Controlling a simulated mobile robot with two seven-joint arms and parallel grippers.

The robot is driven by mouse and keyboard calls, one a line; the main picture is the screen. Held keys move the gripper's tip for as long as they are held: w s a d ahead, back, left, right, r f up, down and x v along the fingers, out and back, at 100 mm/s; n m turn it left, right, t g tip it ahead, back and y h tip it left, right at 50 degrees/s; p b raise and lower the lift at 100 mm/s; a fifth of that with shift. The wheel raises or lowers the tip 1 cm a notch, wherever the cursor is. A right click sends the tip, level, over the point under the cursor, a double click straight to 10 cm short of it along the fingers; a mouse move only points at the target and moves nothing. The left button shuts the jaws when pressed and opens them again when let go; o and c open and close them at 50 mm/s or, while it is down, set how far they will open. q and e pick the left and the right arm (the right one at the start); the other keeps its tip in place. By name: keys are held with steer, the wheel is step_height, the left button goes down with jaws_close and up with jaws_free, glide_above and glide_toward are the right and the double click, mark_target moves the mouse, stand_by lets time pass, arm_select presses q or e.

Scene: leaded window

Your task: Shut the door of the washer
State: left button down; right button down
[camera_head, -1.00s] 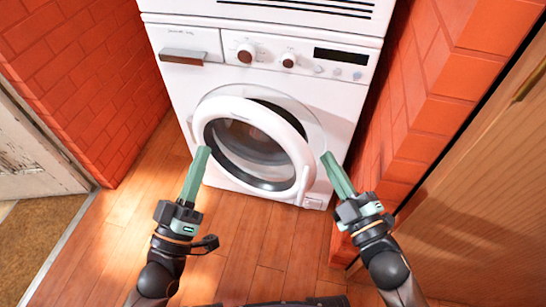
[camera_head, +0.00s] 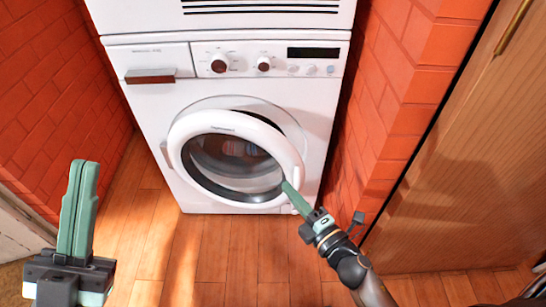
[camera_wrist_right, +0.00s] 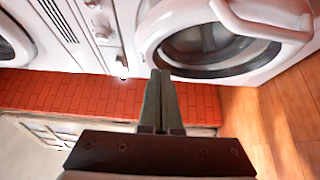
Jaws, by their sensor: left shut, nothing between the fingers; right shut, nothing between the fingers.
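The white washer (camera_head: 135,105) stands against the brick wall, with its round door (camera_head: 285,145) ajar. The door's white ring stands off the front, and a gap shows along its upper right. The washer door also shows in the right wrist view (camera_wrist_right: 275,28). My right gripper (camera_head: 286,184) is shut and empty, its tips at the lower right of the door ring; I cannot tell whether they touch it. It also shows in the right wrist view (camera_wrist_right: 160,75). My left gripper (camera_head: 85,165) is shut and empty, raised at the lower left, apart from the washer.
Brick walls (camera_head: 60,100) flank the washer closely on both sides. A wooden cabinet (camera_head: 450,150) stands at the right. Another white machine (camera_head: 230,18) sits above the washer. The wooden floor (camera_head: 215,250) before the washer is clear.

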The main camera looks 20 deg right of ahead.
steer(key=x, duration=0.3)
steer(key=d+x, duration=0.1)
steer(key=x, duration=0.6)
steer(key=shift+w+d+b, duration=0.3)
steer(key=shift+w+d, duration=0.05)
steer(key=shift+w, duration=0.2)
arm_select(q)
steer(key=shift+f, duration=0.3)
arm_select(e)
steer(key=shift+w+d, duration=0.3)
steer(key=shift+w, duration=0.15)
